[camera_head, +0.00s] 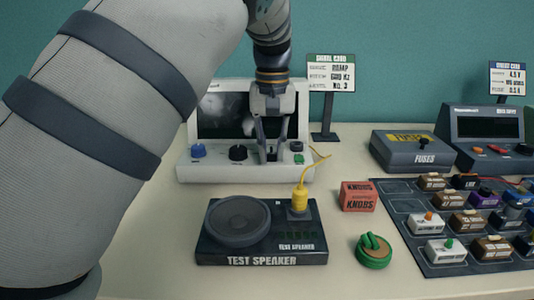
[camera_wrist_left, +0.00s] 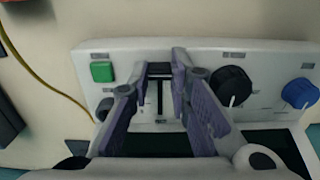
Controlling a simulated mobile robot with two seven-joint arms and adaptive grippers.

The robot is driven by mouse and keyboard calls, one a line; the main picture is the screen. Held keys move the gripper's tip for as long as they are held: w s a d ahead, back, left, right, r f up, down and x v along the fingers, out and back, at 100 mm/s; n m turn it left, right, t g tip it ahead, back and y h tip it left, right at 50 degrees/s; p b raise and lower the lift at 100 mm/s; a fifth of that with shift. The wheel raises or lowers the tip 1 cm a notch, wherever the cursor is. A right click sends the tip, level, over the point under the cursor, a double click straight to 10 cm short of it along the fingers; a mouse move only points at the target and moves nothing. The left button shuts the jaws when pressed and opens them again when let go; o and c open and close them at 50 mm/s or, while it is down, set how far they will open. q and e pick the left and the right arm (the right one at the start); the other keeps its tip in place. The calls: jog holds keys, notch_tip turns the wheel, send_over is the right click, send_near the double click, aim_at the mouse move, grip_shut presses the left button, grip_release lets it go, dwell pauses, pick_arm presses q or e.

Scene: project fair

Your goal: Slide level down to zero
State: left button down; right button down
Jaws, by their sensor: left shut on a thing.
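The level slider's black cap (camera_wrist_left: 160,69) sits at the front-edge end of its slot on the white console (camera_head: 240,173). The bare slot (camera_wrist_left: 160,98) runs from the cap towards the screen. My left gripper (camera_head: 271,154) comes down over the console's front panel. In the left wrist view, its two fingers (camera_wrist_left: 163,66) stand on either side of the cap, shut on it. In the head view the fingers largely hide the slider. My right gripper is not in view.
A blue knob (camera_head: 198,151), a black knob (camera_head: 238,153) and a green button (camera_head: 298,159) flank the slider. The test speaker (camera_head: 262,258) with a yellow plug (camera_head: 299,198) stands in front. A red knobs box (camera_head: 357,196) and the fuses box (camera_head: 412,153) are to the right.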

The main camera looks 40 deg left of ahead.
aim_at(272, 154)
pick_arm(q)
jog(key=shift+s+d+f, duration=0.1)
jog(key=shift+s, duration=0.05)
jog(key=c, duration=1.5)
grip_release()
notch_tip(272, 154, up, 12)
jog(key=shift+r, duration=0.1)
